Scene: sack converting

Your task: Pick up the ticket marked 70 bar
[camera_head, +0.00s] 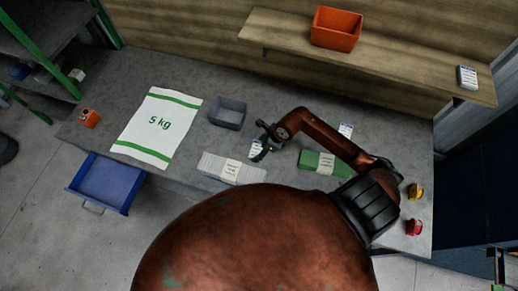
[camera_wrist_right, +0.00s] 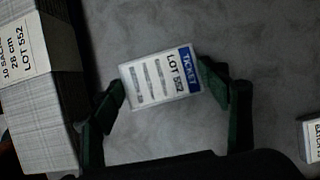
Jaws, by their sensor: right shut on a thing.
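My right gripper (camera_head: 263,153) is over the middle of the grey bench, between the grey tray and the green stack. In the right wrist view, its fingers (camera_wrist_right: 178,92) are shut on a white ticket (camera_wrist_right: 155,82), one at each side edge. This ticket has a blue band reading TICKET and the print LOT 552; I see no 70 bar on it. It also shows in the head view (camera_head: 256,146). I cannot tell whether it is clear of the bench. Another ticket (camera_head: 345,130) is behind the green stack, its print too small to read. My left gripper is out of view.
A white stack (camera_head: 218,167), labelled LOT 552 in the wrist view (camera_wrist_right: 45,110), lies close by. Around are a grey tray (camera_head: 228,112), green stack (camera_head: 312,160), 5 kg sack (camera_head: 158,125), yellow (camera_head: 415,191) and red (camera_head: 413,227) items. A shelf (camera_head: 400,66) overhangs the back.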

